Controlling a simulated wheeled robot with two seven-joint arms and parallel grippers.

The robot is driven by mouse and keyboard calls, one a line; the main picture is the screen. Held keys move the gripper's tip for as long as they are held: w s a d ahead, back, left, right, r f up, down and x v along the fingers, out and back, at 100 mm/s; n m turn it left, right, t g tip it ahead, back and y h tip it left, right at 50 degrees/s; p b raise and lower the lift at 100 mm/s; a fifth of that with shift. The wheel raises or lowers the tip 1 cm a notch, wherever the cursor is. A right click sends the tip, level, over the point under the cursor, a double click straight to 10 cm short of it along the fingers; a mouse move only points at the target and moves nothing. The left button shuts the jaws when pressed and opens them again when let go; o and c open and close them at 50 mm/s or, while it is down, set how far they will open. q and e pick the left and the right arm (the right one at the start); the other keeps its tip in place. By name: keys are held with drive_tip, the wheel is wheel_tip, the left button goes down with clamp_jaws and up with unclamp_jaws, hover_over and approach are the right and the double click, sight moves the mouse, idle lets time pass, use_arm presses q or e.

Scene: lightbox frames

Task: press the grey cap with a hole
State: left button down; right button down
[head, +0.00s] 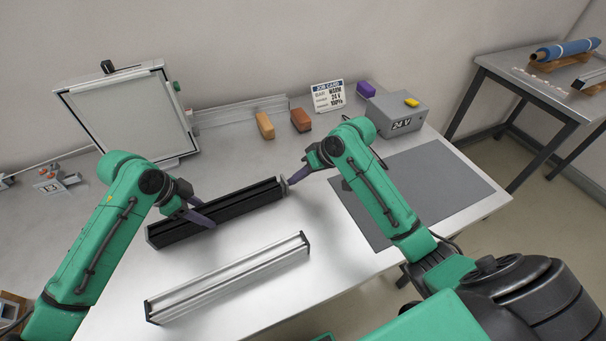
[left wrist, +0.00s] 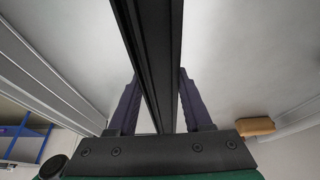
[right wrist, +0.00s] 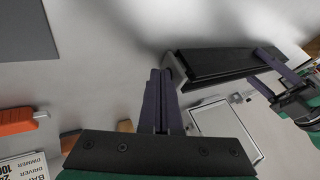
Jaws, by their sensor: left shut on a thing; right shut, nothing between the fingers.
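A black slotted bar (head: 232,211) lies on the metal table. My left gripper (head: 203,214) is shut on the black bar near its middle; in the left wrist view its fingers (left wrist: 155,88) stand on either side of it. A grey cap (head: 284,187) is at the bar's right end. In the right wrist view the grey cap (right wrist: 174,68) shows at the near end of the black bar (right wrist: 215,64). Whether it is seated flush, and its hole, I cannot tell. My right gripper (head: 291,181) is shut and empty, its fingertips close beside the cap; contact is unclear.
A silver bar (head: 230,277) lies in front of the black bar. A grey mat (head: 425,190) and a grey box (head: 397,112) are at the right. Orange and brown blocks (head: 265,125) (head: 301,120), a job card (head: 328,96) and a framed panel (head: 130,117) stand at the back.

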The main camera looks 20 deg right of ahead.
drive_tip(key=shift+s+a, duration=0.1)
drive_tip(key=shift+a, duration=1.15)
use_arm(q)
drive_tip(key=shift+d, duration=0.15)
use_arm(e)
drive_tip(key=shift+a, duration=0.2)
use_arm(q)
drive_tip(key=shift+d, duration=0.1)
use_arm(e)
drive_tip(key=shift+d, duration=0.3)
drive_tip(key=d, duration=0.2)
drive_tip(key=d+r, duration=0.1)
drive_tip(key=d, duration=0.1)
drive_tip(key=shift+d, duration=0.4)
use_arm(q)
drive_tip(key=shift+a, duration=0.25)
use_arm(e)
drive_tip(key=v, duration=0.8)
drive_tip(key=shift+s+d+r, duration=0.2)
drive_tip(key=shift+r, duration=0.1)
